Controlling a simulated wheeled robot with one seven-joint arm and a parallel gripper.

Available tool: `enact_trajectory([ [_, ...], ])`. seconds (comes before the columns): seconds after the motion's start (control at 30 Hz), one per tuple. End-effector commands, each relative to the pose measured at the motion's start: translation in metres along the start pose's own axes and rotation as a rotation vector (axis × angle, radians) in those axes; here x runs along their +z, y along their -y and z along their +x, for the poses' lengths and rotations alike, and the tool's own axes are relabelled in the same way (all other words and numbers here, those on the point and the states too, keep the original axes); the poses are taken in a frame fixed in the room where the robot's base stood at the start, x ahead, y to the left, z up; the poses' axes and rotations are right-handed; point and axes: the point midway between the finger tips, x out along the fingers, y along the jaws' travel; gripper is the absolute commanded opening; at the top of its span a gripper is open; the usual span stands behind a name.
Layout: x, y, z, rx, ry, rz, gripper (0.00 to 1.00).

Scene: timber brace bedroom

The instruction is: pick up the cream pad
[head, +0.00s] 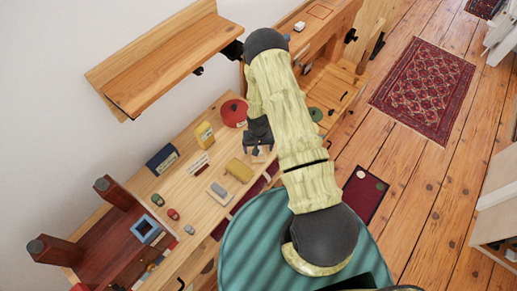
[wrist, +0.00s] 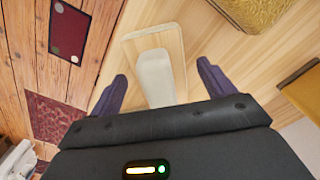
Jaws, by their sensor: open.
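The cream pad (wrist: 155,78) shows in the wrist view as a pale, rounded oblong. It appears to lie on a light wooden board or block (wrist: 140,38) on the table. My gripper (wrist: 161,84) is open, with its two dark fingers on either side of the pad's near part in the picture. I cannot tell whether the fingers touch it or how high they are. The pad's near end is hidden by the gripper body. In the head view my gripper (head: 259,142) points down over the table's right part, and the pad there is mostly hidden or too small to make out.
A yellow block (head: 239,170) lies close by on the wooden table (head: 190,205). A grey pad on a pale board (head: 219,192), a yellow box (head: 204,134), a red round thing (head: 234,112) and a dark blue box (head: 162,159) are also there. A shelf (head: 160,60) overhangs the back.

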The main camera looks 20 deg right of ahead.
Motion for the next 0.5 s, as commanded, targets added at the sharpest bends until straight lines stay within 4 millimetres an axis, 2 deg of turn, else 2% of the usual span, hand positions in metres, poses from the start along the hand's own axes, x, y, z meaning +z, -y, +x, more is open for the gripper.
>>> enact_trajectory([
  [0.37,0.0002,0.0001,-0.0001,0.0,0.0,0.0,0.82],
  [0.4,0.0002,0.0002,-0.0001,0.0,0.0,0.0,0.8],
  [0.5,0.0003,0.0002,-0.0001,0.0,0.0,0.0,0.6],
])
